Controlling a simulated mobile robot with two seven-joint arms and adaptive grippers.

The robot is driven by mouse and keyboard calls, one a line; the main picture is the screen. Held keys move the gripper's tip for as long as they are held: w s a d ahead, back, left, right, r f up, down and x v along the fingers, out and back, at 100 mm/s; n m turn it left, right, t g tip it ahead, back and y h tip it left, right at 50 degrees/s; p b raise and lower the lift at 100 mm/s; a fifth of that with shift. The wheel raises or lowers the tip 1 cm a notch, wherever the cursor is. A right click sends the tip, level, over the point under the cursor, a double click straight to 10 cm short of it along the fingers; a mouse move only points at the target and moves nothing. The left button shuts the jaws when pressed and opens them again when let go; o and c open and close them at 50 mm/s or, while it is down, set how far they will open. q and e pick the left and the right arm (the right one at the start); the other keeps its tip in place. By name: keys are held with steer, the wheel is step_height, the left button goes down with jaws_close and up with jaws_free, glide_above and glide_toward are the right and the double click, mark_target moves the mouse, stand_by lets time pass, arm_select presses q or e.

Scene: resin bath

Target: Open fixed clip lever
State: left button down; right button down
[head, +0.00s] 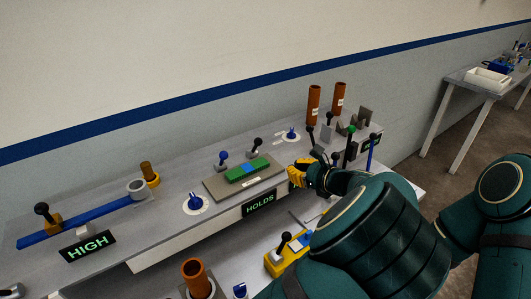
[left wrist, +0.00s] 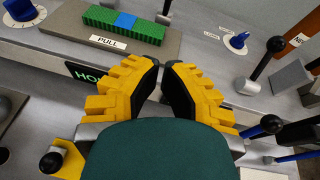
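A green strip with a blue middle (head: 247,170) lies on a grey plate (head: 216,190) on the bench. Behind it stand a blue-knobbed lever (head: 222,156) and a black-knobbed lever (head: 257,143). I cannot tell which is the fixed clip lever. My left gripper (head: 297,174) is just right of the plate, apart from both levers. In the left wrist view its yellow fingers (left wrist: 162,66) are empty with a narrow gap between the tips. The strip (left wrist: 123,23) and a PULL label lie beyond them. My right gripper is not in view.
A HOLDS sign (head: 259,203) is on the bench front. A yellow block with a black knob (head: 285,254) sits lower. Orange cylinders (head: 313,105) and several upright levers stand to the right. A HIGH sign (head: 88,246) and a blue rail (head: 80,225) are at the left.

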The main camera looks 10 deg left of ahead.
mark_target(264, 162)
arm_select(q)
steer(key=x, duration=1)
steer(key=shift+a+f, duration=0.1)
steer(key=shift+a, duration=0.15)
steer(key=shift+w+a+r, duration=0.65)
steer(key=shift+w+a, duration=0.05)
steer(key=shift+a, duration=0.15)
steer(key=shift+w+a+r, duration=0.3)
steer(key=shift+w+a, duration=0.05)
steer(key=shift+a, duration=0.1)
steer(key=shift+a, duration=0.1)
